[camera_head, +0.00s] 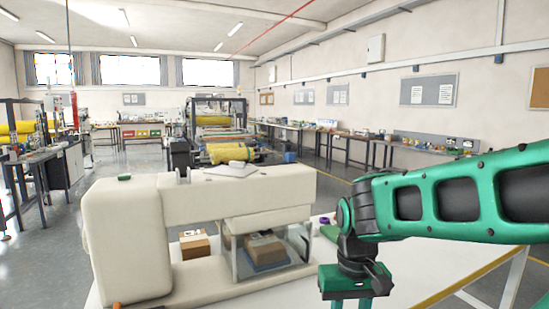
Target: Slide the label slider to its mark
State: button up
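A cream machine (130,235) with a long upper arm stands on the white table, left of my gripper. I cannot tell for sure which part is the label slider; a small green piece (124,177) sits on top of the machine's left end, and no mark can be made out. My gripper (351,303) points down over the table, right of the machine and apart from it. Its green fingers look spread with nothing seen between them; their tips are cut off by the picture's lower edge.
A cardboard box (195,245) and a second labelled box (265,247) are at the machine, the second behind clear panels. A purple ring (324,220) lies near the table's back edge. The white table (418,258) is clear right of my gripper. Yellow rolls (230,153) stand behind.

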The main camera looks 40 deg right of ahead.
aim_at(290, 156)
jog(key=k, duration=1.05)
jog(key=z, duration=0.4)
jog(key=i, duration=0.85)
jog(key=u, duration=0.05)
